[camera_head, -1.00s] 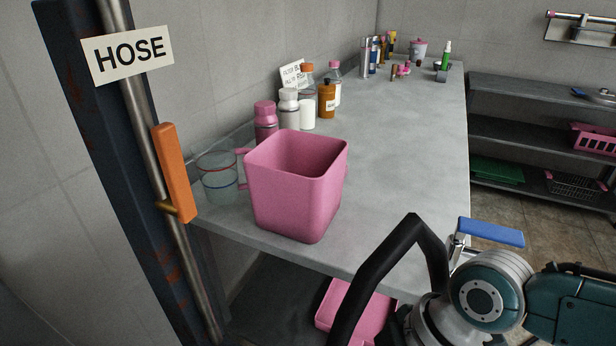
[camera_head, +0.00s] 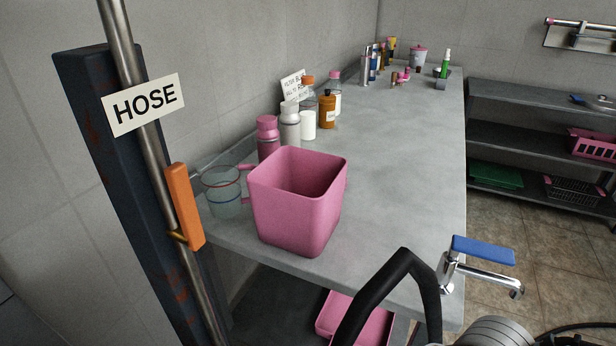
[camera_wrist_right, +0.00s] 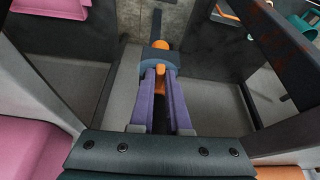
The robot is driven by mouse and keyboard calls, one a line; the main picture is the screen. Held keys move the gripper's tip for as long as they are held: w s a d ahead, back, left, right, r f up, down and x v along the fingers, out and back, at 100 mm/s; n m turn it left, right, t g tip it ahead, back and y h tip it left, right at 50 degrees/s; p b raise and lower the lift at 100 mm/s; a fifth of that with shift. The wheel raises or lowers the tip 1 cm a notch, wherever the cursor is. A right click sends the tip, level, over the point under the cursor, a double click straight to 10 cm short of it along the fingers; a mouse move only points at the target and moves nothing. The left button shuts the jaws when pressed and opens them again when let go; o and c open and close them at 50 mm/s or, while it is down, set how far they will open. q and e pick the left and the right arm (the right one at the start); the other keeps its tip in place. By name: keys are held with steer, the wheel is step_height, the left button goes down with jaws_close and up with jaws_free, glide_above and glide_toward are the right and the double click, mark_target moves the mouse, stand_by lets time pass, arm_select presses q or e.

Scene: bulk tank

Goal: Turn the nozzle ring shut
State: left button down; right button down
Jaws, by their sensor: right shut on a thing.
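In the right wrist view, a nozzle (camera_wrist_right: 163,57) with a dark blue-grey body and orange parts is at the fingertips of my right gripper (camera_wrist_right: 160,76). The purple fingers are shut on it, with orange showing between them. I cannot tell from this view how far its ring is turned. The head view shows neither the nozzle nor my grippers.
A grey counter (camera_head: 400,180) holds a pink bin (camera_head: 297,205), a clear jug (camera_head: 222,192) and several bottles. A pipe with an orange handle (camera_head: 184,205) and a HOSE sign (camera_head: 144,104) stands left. A blue-handled tap (camera_head: 483,250) is at the front right.

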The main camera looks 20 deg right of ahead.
steer(key=shift+s+a+m+t+h+p, duration=0.35)
steer(key=shift+m+p, duration=0.4)
steer(key=shift+m, duration=0.35)
steer(key=c, duration=0.9)
jaws_free()
steer(key=p+v, duration=0.5)
steer(key=v, duration=0.5)
